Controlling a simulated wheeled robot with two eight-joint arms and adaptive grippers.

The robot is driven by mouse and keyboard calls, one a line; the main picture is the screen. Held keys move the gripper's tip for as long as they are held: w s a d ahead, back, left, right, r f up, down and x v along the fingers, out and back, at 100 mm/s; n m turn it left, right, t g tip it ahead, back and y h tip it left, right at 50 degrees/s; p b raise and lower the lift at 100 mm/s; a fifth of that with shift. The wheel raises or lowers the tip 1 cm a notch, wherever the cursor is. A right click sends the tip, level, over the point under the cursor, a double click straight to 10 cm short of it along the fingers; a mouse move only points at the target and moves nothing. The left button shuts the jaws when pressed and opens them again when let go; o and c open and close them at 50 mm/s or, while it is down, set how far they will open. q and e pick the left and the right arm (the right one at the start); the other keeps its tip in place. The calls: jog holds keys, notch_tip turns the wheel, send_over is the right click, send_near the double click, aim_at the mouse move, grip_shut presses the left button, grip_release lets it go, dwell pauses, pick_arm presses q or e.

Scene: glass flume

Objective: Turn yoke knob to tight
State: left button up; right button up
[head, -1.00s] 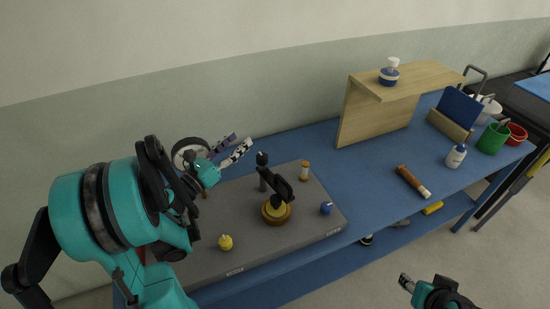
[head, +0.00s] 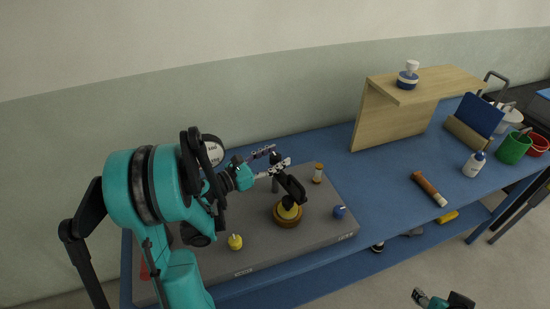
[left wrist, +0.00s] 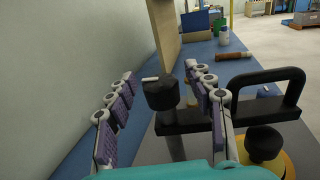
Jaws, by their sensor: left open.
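The yoke knob (left wrist: 162,92) is a black round knob with a white pointer mark on top, upright on a post (left wrist: 176,147) at the end of a black yoke (left wrist: 240,112) with a looped handle. In the head view the knob (head: 275,157) is small and partly hidden by my fingers. My left gripper (head: 271,161) is open around it. In the left wrist view the purple-padded fingers of my left gripper (left wrist: 159,77) lie on either side of the knob, with a visible gap at the left. Contact at the right finger is unclear. My right gripper (head: 420,297) is at the lower right edge, apart from the bench.
The yoke stands over a brass-coloured base (head: 287,218) on a grey plate (head: 320,236). A yellow knob (head: 235,242), blue knob (head: 340,211) and orange-brown bottle (head: 318,173) stand nearby. A wooden stand (head: 385,115) is at the back.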

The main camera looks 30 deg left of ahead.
pick_arm(q)
jog(key=shift+c, duration=0.3)
jog(key=c, duration=1.1)
jog(key=shift+n+y, duration=0.3)
jog(key=shift+y, duration=0.1)
jog(key=n+y, duration=0.1)
jog(key=y, duration=0.1)
jog(key=n+t+y+b, duration=0.1)
jog(key=y, duration=0.1)
jog(key=shift+d+n, duration=0.2)
jog(key=shift+n, duration=0.1)
jog(key=n+y+b, duration=0.1)
jog(key=n+y, duration=0.1)
jog(key=y, duration=0.1)
jog(key=shift+t+y, duration=0.3)
jog(key=shift+y, duration=0.1)
jog(key=shift+a+n+g+y, duration=0.1)
jog(key=shift+n+g+y, duration=0.5)
jog(key=shift+n+y, duration=1.75)
jog(key=shift+m+y, duration=0.25)
jog(key=shift+y, duration=0.3)
